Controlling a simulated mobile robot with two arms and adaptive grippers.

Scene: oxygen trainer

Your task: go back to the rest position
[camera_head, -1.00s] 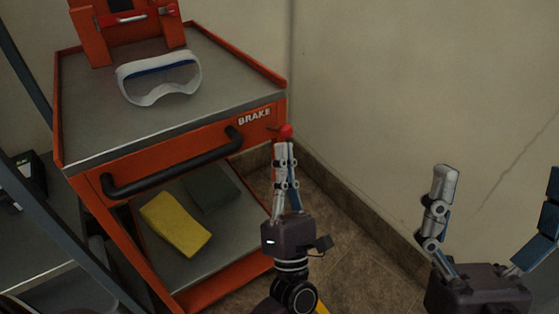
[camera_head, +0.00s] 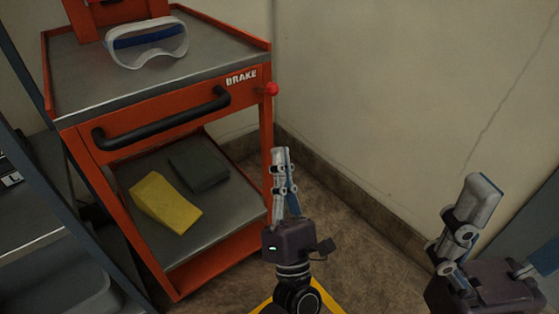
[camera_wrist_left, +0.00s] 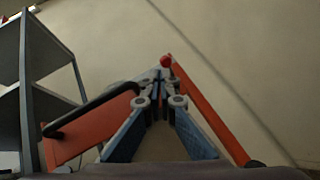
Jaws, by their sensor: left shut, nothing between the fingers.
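My left gripper (camera_head: 281,150) stands upright in the middle of the head view, shut and empty. Its fingertips are below and slightly right of the red brake knob (camera_head: 271,88), with a visible gap. In the left wrist view the shut fingers (camera_wrist_left: 163,75) point toward the knob (camera_wrist_left: 166,61), which shows just past their tips. My right gripper (camera_head: 515,215) is at the right edge of the head view. Its fingers are spread apart; the far finger is partly cut off by the frame.
The orange cart (camera_head: 180,118) stands at left with a black handle (camera_head: 160,120). White goggles (camera_head: 146,43) lie on its top. A yellow block (camera_head: 165,203) and a dark grey block (camera_head: 198,167) lie on the lower shelf. A wall (camera_head: 400,90) closes the right; grey shelving (camera_head: 30,215) stands at far left.

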